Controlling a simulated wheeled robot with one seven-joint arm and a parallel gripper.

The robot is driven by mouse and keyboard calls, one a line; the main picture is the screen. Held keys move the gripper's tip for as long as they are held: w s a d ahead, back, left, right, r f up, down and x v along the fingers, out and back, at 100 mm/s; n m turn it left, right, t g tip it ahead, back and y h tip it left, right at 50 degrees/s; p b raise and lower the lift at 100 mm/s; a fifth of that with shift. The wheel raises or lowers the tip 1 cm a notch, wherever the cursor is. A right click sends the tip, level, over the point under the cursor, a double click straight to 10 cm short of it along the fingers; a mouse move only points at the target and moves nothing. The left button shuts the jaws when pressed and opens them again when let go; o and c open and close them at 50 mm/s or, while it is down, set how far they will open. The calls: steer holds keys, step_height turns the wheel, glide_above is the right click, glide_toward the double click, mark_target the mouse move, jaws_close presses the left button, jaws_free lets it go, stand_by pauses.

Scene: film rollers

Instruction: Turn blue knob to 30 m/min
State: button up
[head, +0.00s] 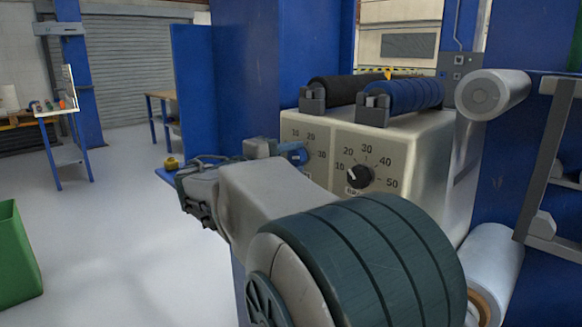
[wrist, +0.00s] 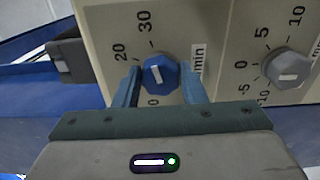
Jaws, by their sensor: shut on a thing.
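The blue knob (wrist: 158,72) sits on the beige panel in the wrist view, with a white pointer mark on its face. The mark is close to upright, leaning slightly left; I cannot tell its exact reading. The numbers 20 and 30 show at its upper left and top, and a label ending in "min" is at its right. My gripper (wrist: 162,84) is shut on the blue knob, one blue finger on each side. In the head view my gripper (head: 290,152) is at the left dial of the machine (head: 425,150), and my arm hides most of that dial.
A grey knob (wrist: 283,68) with its own scale is to the right in the wrist view. In the head view a black knob (head: 360,176) is right of my gripper. Black (head: 345,88) and blue (head: 415,95) rollers lie on top of the machine. A green bin (head: 15,255) stands at left.

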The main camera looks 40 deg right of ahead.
stand_by(0.4)
steer(key=o, duration=1)
steer(key=shift+a, duration=0.1)
steer(key=s+a+p, duration=0.1)
steer(key=a, duration=1.2)
steer(key=shift+a+p, duration=0.3)
steer(key=shift+a, duration=0.05)
steer(key=shift+s, duration=0.1)
